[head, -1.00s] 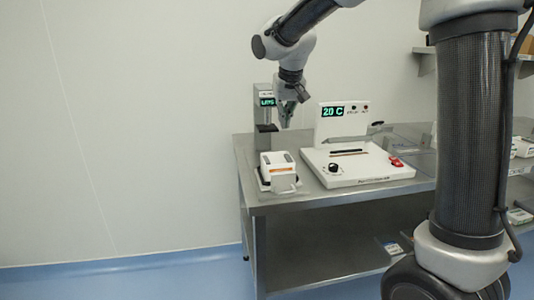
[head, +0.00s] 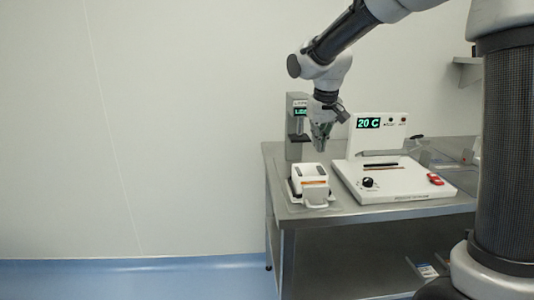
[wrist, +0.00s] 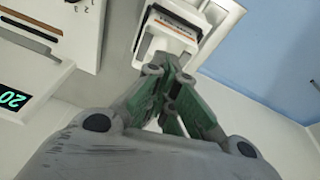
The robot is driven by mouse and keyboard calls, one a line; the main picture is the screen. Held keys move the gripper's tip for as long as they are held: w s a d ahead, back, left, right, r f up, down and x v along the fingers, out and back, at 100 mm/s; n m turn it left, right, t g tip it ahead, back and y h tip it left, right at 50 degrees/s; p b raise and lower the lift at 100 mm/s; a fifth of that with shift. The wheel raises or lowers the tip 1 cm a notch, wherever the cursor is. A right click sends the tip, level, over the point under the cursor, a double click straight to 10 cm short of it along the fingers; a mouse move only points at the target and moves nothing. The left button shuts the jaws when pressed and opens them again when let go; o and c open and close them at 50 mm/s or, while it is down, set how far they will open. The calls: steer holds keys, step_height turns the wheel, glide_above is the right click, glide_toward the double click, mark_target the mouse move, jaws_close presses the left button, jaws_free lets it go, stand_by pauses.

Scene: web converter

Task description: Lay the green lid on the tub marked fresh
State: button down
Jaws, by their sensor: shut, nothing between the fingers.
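I see neither a green lid nor a tub marked fresh in either view. My gripper (head: 321,148) hangs above the steel table in the head view, over the back of a small white device with an orange stripe. In the wrist view the green-sided fingers of my gripper (wrist: 166,78) are drawn together, with nothing between them. The fingertips point toward the white device.
The small white device (head: 313,182) stands near the left end of the steel table (head: 375,214). A white machine reading 20 C (head: 400,187) stands to its right. A grey column device (head: 297,128) is behind. Blue floor (head: 130,283) at left is clear.

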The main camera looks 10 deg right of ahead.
steer(key=s+d, duration=0.4)
steer(key=s, duration=0.4)
steer(key=s+d, duration=0.3)
steer(key=s, duration=0.6)
steer(key=s+d, duration=0.4)
steer(key=s, duration=0.5)
steer(key=shift+s+d+f+g+y, duration=0.25)
steer(key=shift+d+f+g+y, duration=0.05)
steer(key=c, duration=2.2)
jaws_free()
steer(key=shift+m+t, duration=0.7)
steer(key=shift+t, duration=0.1)
steer(key=s+d, duration=0.1)
steer(key=s, duration=0.1)
steer(key=s+d+r, duration=0.1)
steer(key=shift+s+r, duration=0.2)
steer(key=shift+s, duration=0.2)
steer(key=shift+o, duration=1)
steer(key=shift+s+d+r, duration=0.1)
steer(key=shift+d+r, duration=0.05)
steer(key=shift+r, duration=0.05)
steer(key=shift+d, duration=0.1)
